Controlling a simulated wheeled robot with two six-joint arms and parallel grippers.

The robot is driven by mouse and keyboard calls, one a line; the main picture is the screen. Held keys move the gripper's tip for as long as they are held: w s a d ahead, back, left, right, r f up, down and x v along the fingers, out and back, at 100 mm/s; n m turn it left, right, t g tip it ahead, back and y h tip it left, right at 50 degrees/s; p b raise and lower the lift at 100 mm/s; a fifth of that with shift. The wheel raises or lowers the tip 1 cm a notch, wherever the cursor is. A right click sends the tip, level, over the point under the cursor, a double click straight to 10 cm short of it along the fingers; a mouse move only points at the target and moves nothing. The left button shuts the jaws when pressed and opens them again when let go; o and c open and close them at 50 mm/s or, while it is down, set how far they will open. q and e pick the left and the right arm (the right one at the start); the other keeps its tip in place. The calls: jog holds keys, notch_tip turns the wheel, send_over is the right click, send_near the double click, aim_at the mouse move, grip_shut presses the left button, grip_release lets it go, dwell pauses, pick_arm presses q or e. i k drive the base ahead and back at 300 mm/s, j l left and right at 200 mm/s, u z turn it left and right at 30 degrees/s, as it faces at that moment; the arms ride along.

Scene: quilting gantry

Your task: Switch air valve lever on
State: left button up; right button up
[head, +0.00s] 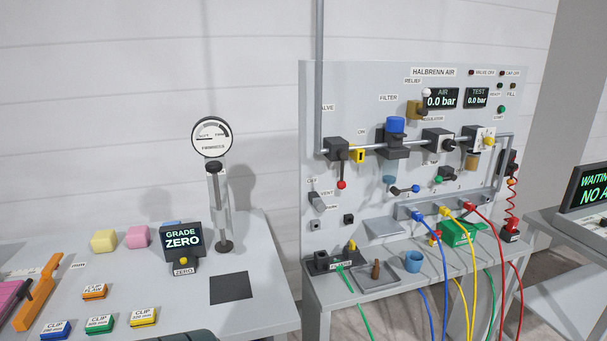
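The air valve (336,149) is a dark block on the pipe at the left of the grey panel (430,80). Its lever hangs down and ends in a red knob (341,184). The ON label (361,132) is up and to the right of the valve. The OFF label (313,181) is to the left of the knob. The air display (440,98) and the test display (477,97) both read 0.0 bar. Neither of my grippers shows in the head view.
A yellow tag-like part (360,156) sits just right of the valve. The blue-topped filter (396,125) is farther right. Below stands a bench with a blue cup (413,262) and coloured hoses. A gauge stand (212,138) rises from the left table (190,300).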

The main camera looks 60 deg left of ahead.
aim_at(340, 153)
jog(key=u, duration=1.6)
